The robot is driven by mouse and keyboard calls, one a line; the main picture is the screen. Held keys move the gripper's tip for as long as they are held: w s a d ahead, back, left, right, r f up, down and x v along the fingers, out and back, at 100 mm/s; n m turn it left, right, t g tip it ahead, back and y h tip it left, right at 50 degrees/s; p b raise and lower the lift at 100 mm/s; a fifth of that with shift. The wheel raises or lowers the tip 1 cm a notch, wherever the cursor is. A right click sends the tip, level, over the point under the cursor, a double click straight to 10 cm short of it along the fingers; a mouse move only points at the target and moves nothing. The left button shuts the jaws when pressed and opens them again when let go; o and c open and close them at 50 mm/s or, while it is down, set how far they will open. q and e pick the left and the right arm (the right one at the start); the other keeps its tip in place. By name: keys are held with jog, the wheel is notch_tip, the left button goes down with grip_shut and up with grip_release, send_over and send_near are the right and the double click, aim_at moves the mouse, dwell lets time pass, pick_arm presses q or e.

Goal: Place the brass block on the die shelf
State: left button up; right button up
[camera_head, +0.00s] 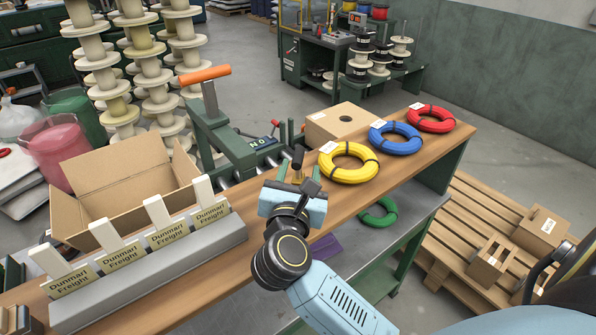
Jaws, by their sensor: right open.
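My right gripper (297,172) reaches over the workbench from the bottom, with its fingers pointing away from me. It is open. A small brass-coloured piece (297,178), which may be the brass block, shows between its fingers; I cannot tell whether they touch it. The gripper is just in front of a green bench machine (226,139) with an orange handle and metal rollers. I cannot make out which surface is the die shelf. My left gripper is not in view.
Yellow (348,163), blue (396,139) and red (431,119) coils lie along the wooden bench (452,147), near a closed carton (336,122). An open carton (120,178) and a grey rack (172,262) of labelled holders stand left. A green coil (378,212) lies below.

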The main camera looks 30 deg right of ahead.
aim_at(300, 148)
jog(key=shift+w+d, duration=0.25)
jog(key=shift+w, duration=0.1)
jog(key=shift+w+d+r+p, duration=0.35)
jog(key=shift+w+p, duration=0.1)
jog(key=shift+w, duration=0.15)
jog(key=shift+w+d+r+p, duration=0.3)
jog(key=shift+w+p, duration=0.1)
jog(key=shift+w, duration=0.15)
jog(key=shift+f+p+x, duration=0.2)
jog(key=shift+p+x, duration=0.1)
jog(key=shift+x, duration=0.9)
jog(key=shift+w, duration=0.2)
jog(key=shift+c, duration=0.6)
grip_shut()
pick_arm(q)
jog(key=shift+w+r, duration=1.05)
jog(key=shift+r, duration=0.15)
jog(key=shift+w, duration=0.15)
